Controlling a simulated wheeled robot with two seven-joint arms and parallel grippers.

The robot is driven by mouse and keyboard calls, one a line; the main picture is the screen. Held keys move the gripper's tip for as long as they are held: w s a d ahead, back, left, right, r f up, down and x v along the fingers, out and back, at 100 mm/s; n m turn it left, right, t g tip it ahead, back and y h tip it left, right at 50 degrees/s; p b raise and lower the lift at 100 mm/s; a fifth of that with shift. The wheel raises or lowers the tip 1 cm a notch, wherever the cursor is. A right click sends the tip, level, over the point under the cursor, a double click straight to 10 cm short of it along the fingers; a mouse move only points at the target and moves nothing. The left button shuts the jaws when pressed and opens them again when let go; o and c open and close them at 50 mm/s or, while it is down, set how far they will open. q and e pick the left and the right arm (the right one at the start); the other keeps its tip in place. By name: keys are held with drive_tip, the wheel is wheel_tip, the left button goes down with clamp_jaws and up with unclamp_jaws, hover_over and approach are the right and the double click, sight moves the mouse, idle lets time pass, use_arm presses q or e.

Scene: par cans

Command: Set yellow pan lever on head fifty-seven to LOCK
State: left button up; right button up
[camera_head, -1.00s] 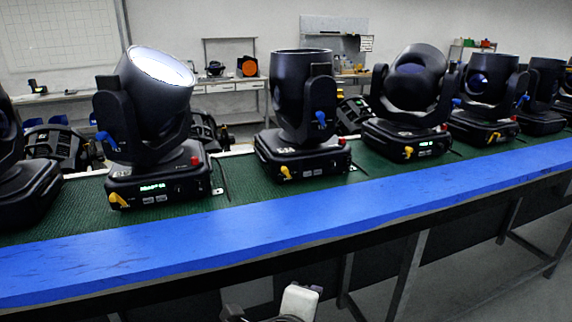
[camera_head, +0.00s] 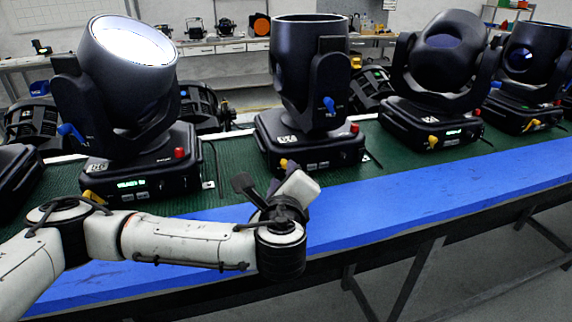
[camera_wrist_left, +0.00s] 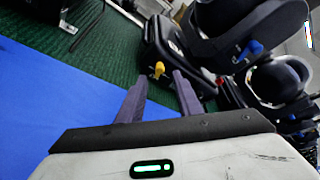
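The middle moving head (camera_head: 308,75) stands upright on its black base, with a small white number tag too small to read surely. Its yellow lever (camera_head: 284,163) sits low on the base's front left corner, partly close behind my left gripper (camera_head: 292,180). In the left wrist view the yellow lever (camera_wrist_left: 158,70) shows just beyond and between the purple fingertips of my open, empty left gripper (camera_wrist_left: 160,82); I see no contact. A blue lever (camera_head: 329,105) is on the yoke above. My right gripper is not in view.
Similar heads stand left (camera_head: 125,85) and right (camera_head: 440,75) in a row on a green mat (camera_head: 228,175). A blue strip (camera_head: 400,198) along the bench front is clear right of my arm. Red knobs stick up from the bases.

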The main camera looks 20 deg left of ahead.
sight(285, 166)
use_arm(q)
drive_tip(key=x, duration=0.6)
drive_tip(key=shift+d, duration=0.1)
clamp_jaws()
